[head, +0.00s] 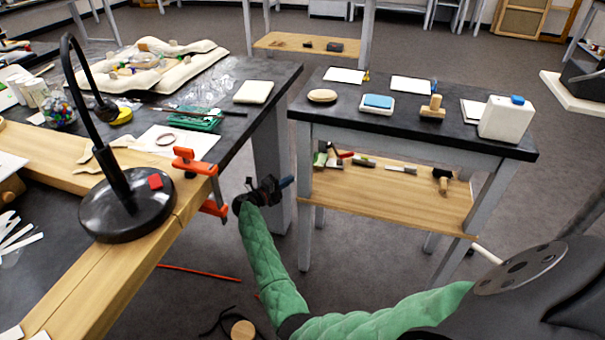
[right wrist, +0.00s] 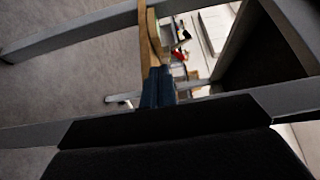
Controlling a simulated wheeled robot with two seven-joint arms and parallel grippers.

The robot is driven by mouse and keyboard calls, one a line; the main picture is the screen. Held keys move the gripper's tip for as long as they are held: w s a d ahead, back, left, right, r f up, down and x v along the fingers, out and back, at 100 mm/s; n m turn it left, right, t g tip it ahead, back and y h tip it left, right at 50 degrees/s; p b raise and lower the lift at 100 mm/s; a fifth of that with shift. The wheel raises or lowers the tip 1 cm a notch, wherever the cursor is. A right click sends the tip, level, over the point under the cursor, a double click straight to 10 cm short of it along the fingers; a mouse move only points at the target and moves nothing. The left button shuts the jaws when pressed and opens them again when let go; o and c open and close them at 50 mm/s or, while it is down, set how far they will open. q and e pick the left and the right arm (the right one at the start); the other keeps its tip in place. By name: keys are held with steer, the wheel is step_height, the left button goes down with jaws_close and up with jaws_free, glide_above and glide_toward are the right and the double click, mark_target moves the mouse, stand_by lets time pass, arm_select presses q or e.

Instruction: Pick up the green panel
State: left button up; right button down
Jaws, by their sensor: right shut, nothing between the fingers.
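A green panel-like piece (head: 194,124) lies on the dark left bench in the head view, close to a white sheet, with small items on or beside it. A smaller green item (head: 320,159) sits at the left end of the right table's wooden shelf; I cannot tell which of the two is the panel. My right gripper (head: 287,182) is in the gap between the left bench and the right table, apart from both green items. Its blue fingers (right wrist: 158,86) are shut and empty in the right wrist view. My left gripper is not in view.
An orange clamp (head: 198,166) grips the bench edge just left of my right gripper. A black lamp (head: 126,207) stands on the wooden bench edge. The right table (head: 345,110) holds a sponge, blocks and a white bottle (head: 506,119). Its shelf (head: 390,200) holds small tools.

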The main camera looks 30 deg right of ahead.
glide_toward(319, 161)
steer(key=d, duration=0.2)
steer(key=shift+s+d+r, duration=0.1)
steer(key=shift+s+d, duration=0.1)
steer(key=shift+d, duration=0.2)
stand_by(0.3)
